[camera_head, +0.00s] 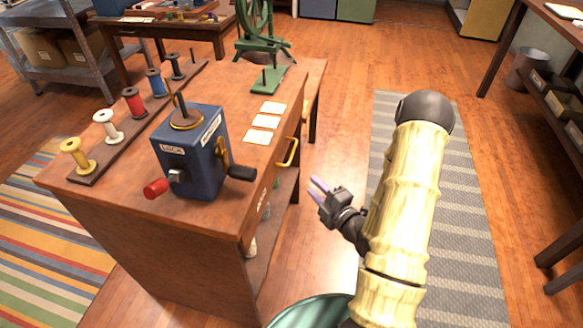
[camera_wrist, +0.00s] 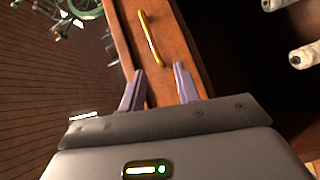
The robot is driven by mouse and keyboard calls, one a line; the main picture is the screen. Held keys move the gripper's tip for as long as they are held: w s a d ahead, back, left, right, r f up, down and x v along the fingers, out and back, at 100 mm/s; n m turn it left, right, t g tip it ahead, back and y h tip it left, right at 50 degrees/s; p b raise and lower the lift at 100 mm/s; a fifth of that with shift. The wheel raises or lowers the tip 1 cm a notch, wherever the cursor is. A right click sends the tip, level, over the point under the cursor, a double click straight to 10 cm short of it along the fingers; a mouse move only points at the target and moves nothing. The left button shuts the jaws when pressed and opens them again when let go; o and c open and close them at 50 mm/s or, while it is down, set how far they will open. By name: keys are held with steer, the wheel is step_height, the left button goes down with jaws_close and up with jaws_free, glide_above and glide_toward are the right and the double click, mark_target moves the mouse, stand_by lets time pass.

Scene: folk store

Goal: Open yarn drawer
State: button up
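The yarn drawer (camera_head: 267,184) is a wooden front in the right side of the workbench, just under its top, and looks shut. Its curved brass handle (camera_head: 289,152) sticks out to the right. In the wrist view the handle (camera_wrist: 150,38) lies ahead of the fingers, at top centre, on the reddish drawer front (camera_wrist: 176,52). My gripper (camera_head: 317,187) is to the right of the drawer front and nearer the camera than the handle. Its two purple fingers (camera_wrist: 159,84) are apart with nothing between them. They are short of the handle and not touching it.
White spools (camera_wrist: 305,54) lie on the shelf below. A grey striped rug (camera_head: 460,200) covers clear floor at right.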

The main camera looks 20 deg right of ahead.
steer(key=shift+s+d+f+t+h+b, duration=0.3)
steer(key=shift+s+d+f+t+b, duration=0.4)
steer(key=shift+s+d+t, duration=0.4)
steer(key=shift+w+a+f, duration=0.1)
steer(key=shift+w+a, duration=0.15)
steer(key=b, duration=0.9)
glide_toward(293, 151)
steer(key=x, duration=1)
steer(key=shift+w+f, duration=0.1)
steer(key=shift+f, duration=0.25)
steer(key=shift+c, duration=0.4)
